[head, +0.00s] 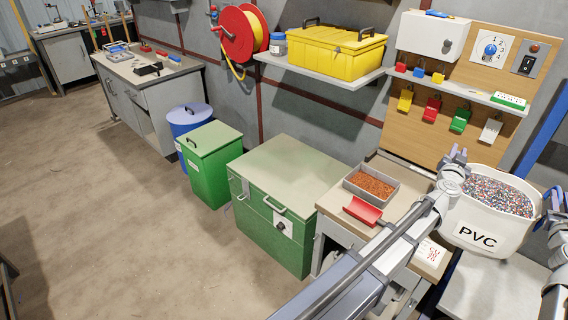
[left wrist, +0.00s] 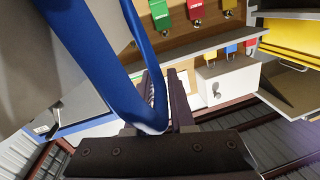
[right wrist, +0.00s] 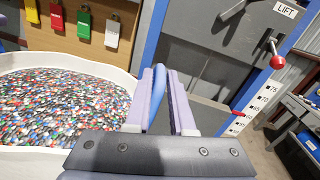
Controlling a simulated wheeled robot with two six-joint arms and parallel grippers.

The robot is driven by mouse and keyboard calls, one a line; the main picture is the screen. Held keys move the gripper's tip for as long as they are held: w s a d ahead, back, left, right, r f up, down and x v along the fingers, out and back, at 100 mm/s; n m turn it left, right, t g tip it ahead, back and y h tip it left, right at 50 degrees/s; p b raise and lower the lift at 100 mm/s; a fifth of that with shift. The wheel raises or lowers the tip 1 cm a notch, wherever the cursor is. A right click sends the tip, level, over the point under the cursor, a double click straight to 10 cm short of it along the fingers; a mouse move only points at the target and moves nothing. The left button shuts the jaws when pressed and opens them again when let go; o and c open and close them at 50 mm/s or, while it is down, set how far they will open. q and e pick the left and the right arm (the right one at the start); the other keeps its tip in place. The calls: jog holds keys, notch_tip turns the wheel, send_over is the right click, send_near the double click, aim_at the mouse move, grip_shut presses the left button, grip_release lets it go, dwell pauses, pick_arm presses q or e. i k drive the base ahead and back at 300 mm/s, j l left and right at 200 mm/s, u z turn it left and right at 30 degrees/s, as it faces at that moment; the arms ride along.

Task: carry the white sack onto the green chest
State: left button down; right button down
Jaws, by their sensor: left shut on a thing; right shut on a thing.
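The white sack (head: 482,238), marked PVC and full of coloured granules, is upright at the right of the head view. My left gripper (head: 456,160) is at its left rim, shut on a blue strap handle, which runs between the fingers in the left wrist view (left wrist: 140,85). My right gripper (head: 552,196) is at its right side, shut on the other blue handle, seen between the fingers in the right wrist view (right wrist: 160,98). I cannot tell whether the sack's base touches the pale surface below. The green chest (head: 262,232) stands left of the sack, its lid shut and bare.
A workbench (head: 335,208) with a grey tray of copper granules (head: 347,187) and a red scoop (head: 362,211) stands between chest and sack. A green bin (head: 208,175) stands left of the chest. A shelf with a yellow toolbox (head: 335,52) hangs behind. Floor at left is clear.

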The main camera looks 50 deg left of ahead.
aim_at(292, 168)
jog(key=i+j+u, duration=0.15)
jog(key=j+u, duration=0.25)
jog(key=i+j+u, duration=0.2)
jog(key=j+u, duration=0.25)
jog(key=i+j+u, duration=0.2)
jog(key=u, duration=0.2)
jog(key=i+j, duration=0.15)
jog(key=i, duration=0.35)
